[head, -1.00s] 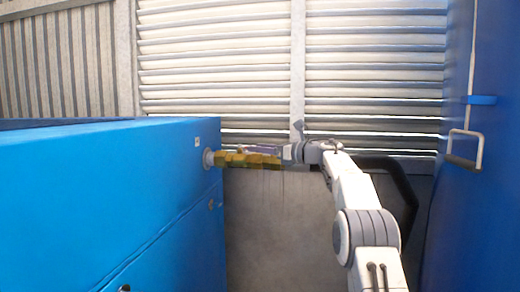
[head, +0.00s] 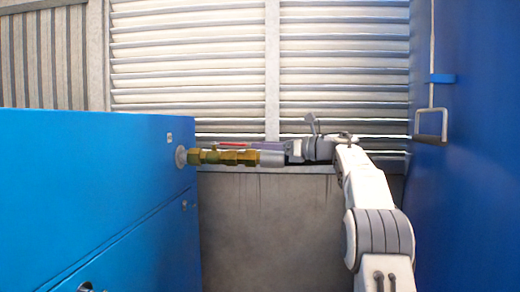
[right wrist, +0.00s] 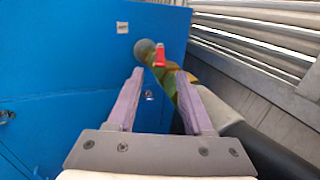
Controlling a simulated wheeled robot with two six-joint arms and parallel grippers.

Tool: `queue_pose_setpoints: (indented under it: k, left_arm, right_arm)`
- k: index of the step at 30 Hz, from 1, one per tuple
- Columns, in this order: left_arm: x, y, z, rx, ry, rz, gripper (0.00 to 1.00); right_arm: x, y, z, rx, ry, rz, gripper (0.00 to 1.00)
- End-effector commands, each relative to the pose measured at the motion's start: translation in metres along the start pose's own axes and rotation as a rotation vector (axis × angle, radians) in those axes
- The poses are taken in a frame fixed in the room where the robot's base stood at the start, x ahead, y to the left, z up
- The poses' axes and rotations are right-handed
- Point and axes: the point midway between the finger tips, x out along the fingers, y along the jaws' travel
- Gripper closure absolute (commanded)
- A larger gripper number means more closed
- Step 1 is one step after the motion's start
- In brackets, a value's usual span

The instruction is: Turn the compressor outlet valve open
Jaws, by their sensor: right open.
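The compressor outlet valve has a brass body (head: 225,157) that sticks out to the right from the blue cabinet's side. Its red handle (head: 231,145) shows as a thin strip above the brass, running along the body in the head view. In the right wrist view the red handle (right wrist: 160,56) shows just past and between the fingertips. My right gripper (head: 250,147) is open, with purple fingers, at the handle's right end. In the wrist view the right gripper (right wrist: 160,74) has its two fingers apart, with nothing clearly held. I cannot tell whether they touch the handle. My left gripper is not in view.
The blue cabinet (head: 90,190) fills the left. A tall blue panel (head: 470,150) with a metal handle (head: 431,124) stands on the right. A louvred wall (head: 190,70) closes the back. A dark hose (right wrist: 262,150) passes beside the gripper.

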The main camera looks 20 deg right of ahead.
Motion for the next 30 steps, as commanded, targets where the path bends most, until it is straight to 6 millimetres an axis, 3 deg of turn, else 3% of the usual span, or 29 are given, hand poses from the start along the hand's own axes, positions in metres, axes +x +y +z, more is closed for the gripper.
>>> queue_pose_setpoints:
  k: [3,7,11,24,30]
  left_arm:
    - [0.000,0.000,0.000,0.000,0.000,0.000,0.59]
    - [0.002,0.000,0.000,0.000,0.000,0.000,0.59]
    - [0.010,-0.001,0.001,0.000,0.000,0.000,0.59]
    - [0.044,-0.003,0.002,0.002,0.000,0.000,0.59]
    - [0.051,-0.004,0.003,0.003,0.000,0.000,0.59]
  right_arm:
    - [0.000,0.000,0.000,0.000,0.000,0.000,0.53]
    - [0.001,0.002,0.001,0.035,-0.001,-0.005,1.00]
    - [0.001,0.011,0.004,0.200,-0.009,-0.030,1.00]
    - [-0.010,0.072,0.005,1.211,-0.123,-0.162,1.00]
    - [-0.017,0.090,-0.002,1.492,-0.178,-0.189,1.00]
